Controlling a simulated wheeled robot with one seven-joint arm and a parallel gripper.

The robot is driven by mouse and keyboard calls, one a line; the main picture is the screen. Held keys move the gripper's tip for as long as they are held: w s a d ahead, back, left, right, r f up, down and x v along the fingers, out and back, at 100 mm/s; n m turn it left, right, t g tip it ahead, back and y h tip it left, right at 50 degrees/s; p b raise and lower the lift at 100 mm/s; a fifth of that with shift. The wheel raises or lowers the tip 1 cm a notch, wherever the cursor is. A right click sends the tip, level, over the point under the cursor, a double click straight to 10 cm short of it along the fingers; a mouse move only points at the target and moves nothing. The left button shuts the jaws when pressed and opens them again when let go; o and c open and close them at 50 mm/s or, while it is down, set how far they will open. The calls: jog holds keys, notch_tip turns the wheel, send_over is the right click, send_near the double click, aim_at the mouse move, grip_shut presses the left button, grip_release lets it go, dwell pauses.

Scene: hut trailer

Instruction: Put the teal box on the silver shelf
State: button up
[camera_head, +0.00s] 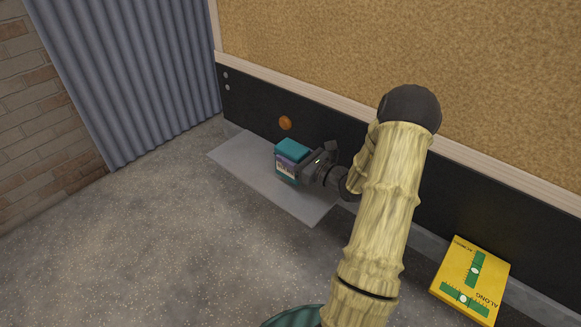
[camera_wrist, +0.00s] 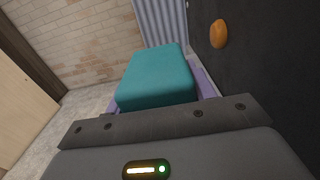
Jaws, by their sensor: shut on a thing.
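The teal box (camera_head: 293,150) has a teal top and a purple lower part with a printed label. It is at the jaws of my gripper (camera_head: 309,170), which is shut on it. The box is over the silver shelf (camera_head: 240,158), a flat grey plate along the black panel. I cannot tell whether its underside touches the shelf. In the wrist view the teal top (camera_wrist: 157,76) shows beyond my gripper's dark body, which hides the fingertips and the near lower side of the box.
An orange round knob (camera_head: 285,122) sticks out from the black panel (camera_head: 252,108) just behind the box. A yellow box (camera_head: 471,279) with green markings lies at the lower right. Blue-grey corrugated sheeting (camera_head: 135,70) and a brick wall (camera_head: 40,120) stand at the left. The speckled floor (camera_head: 130,250) is clear.

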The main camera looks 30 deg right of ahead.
jog(key=shift+f+b, duration=0.5)
jog(key=shift+f, duration=1.35)
jog(key=shift+f, duration=0.1)
jog(key=o, duration=1.1)
jog(key=shift+c, duration=0.2)
jog(key=shift+s, duration=0.15)
jog(key=shift+p+v, duration=0.6)
jog(key=shift+v, duration=3)
